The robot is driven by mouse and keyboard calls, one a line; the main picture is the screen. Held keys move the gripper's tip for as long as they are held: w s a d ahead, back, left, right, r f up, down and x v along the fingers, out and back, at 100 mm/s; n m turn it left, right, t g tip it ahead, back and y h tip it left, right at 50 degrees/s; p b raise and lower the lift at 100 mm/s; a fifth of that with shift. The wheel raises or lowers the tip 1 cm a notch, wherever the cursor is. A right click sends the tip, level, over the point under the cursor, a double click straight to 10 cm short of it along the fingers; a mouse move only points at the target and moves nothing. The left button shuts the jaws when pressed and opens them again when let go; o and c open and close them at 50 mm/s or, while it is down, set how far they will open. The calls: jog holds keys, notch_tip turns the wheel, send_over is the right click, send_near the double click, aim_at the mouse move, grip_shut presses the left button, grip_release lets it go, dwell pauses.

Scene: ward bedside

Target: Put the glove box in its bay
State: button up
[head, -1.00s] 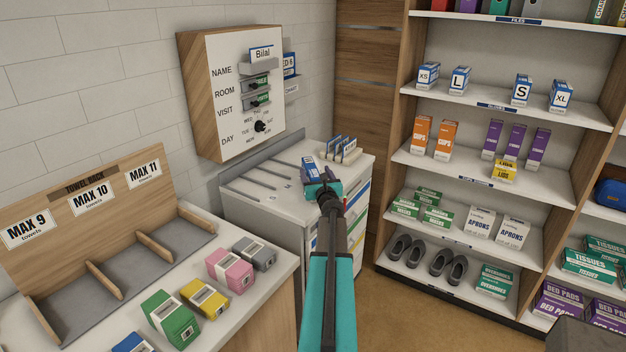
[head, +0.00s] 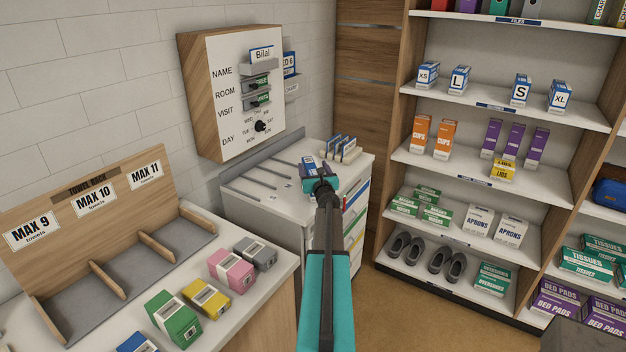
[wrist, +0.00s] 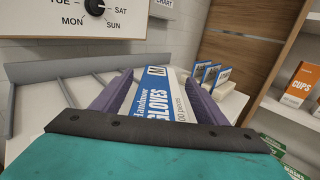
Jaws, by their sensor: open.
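The glove box (wrist: 160,95) is white and blue, marked M and GLOVES. In the wrist view it lies between the two purple fingers of my gripper (wrist: 158,92), which is open around it. In the head view the box (head: 309,165) shows just beyond my gripper (head: 316,172), over the white cabinet top (head: 262,200). I cannot tell whether the fingers touch it. On the shelf at right, glove boxes marked XS (head: 428,75), L (head: 459,79), S (head: 521,90) and XL (head: 560,97) stand upright, with a wide gap between L and S.
Grey rails (head: 262,178) divide the cabinet top's left part. Wooden holders with blue cards (head: 342,149) stand at its back right. A wall board with a dial (head: 230,95) hangs above. A towel rack (head: 125,255) and coloured boxes (head: 205,299) are at front left.

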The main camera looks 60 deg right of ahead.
jog(key=c, duration=1.6)
jog(key=shift+r, duration=0.2)
jog(key=shift+r, duration=1.2)
jog(key=w+a+r+b+v, duration=0.1)
jog(key=r+b+v, duration=0.1)
jog(key=v, duration=1.3)
jog(key=shift+a+r+b, duration=0.2)
jog(key=shift+a+b, duration=0.35)
jog(key=shift+b, duration=0.35)
